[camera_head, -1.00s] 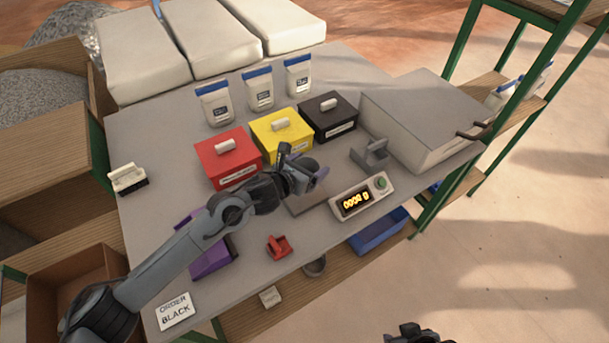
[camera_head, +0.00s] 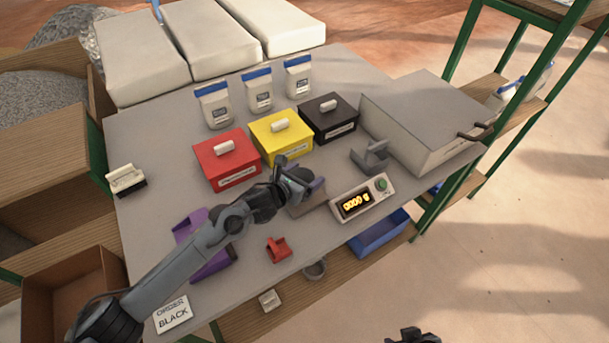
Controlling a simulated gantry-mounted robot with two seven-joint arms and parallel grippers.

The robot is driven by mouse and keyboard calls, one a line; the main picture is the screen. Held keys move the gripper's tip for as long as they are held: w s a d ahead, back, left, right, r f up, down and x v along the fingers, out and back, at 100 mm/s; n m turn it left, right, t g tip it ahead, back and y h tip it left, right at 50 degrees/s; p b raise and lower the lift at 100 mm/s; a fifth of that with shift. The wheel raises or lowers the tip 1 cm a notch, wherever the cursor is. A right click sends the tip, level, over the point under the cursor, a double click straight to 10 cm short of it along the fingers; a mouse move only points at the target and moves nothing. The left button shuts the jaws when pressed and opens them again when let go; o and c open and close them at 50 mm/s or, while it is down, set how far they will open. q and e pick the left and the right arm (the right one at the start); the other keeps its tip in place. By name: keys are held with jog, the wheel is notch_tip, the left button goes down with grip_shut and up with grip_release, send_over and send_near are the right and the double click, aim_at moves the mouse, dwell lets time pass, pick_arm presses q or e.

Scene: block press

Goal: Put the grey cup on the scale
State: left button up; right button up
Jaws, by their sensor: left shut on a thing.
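My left gripper (camera_head: 306,188) is over the plate of the scale (camera_head: 360,202), whose display is lit and seems to read zeros. It is shut on a small greyish thing, which I take to be the grey cup (camera_head: 316,190); the fingers hide most of it. The cup is low at the plate, but I cannot tell whether it touches it. My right gripper (camera_head: 412,336) shows only in part at the bottom edge, away from the table, and its jaws are unclear.
Red (camera_head: 228,160), yellow (camera_head: 281,136) and black (camera_head: 328,117) lidded boxes stand behind the scale. A grey stand (camera_head: 370,158) and large grey box (camera_head: 425,118) are to the right.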

pick_arm(q)
jog(key=o, duration=0.9)
jog(key=shift+f, duration=0.15)
jog(key=shift+c, duration=0.2)
jog(key=shift+r, duration=0.25)
jog(key=p+v, duration=0.2)
jog(key=v, duration=1)
jog(key=shift+s, duration=0.1)
